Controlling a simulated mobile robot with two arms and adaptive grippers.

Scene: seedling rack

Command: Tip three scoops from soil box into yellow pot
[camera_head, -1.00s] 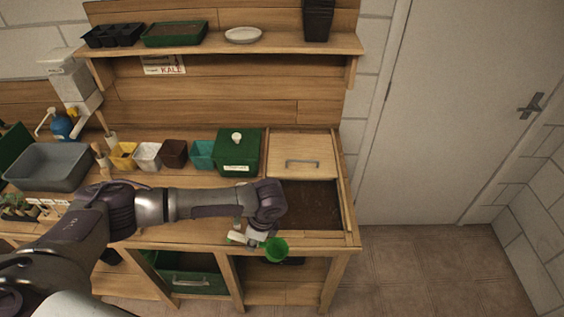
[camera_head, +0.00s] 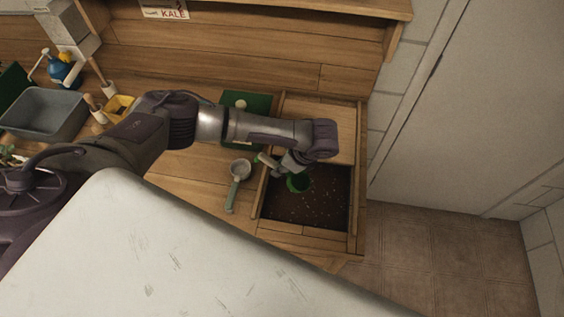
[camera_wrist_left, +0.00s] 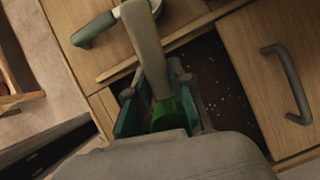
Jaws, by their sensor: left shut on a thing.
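My left gripper (camera_head: 290,160) is shut on the green scoop (camera_head: 298,183), over the soil box (camera_head: 330,222). In the left wrist view, the scoop's pale handle (camera_wrist_left: 145,45) lies between the teal finger pads, with its green cup (camera_wrist_left: 165,115) partly hidden. I cannot tell whether the cup holds soil. The soil box is sunk in the bench, with dark soil and pale specks; it also shows in the left wrist view (camera_wrist_left: 228,95). The yellow pot (camera_head: 118,106) stands at the left behind my arm, partly hidden. My right gripper is not in view.
A metal sieve or scoop (camera_head: 238,172) with a green handle lies on the bench left of the soil box. A sliding wooden lid (camera_head: 322,110) covers the box's back part. A green box (camera_head: 246,103) and a grey tub (camera_head: 45,112) stand on the bench.

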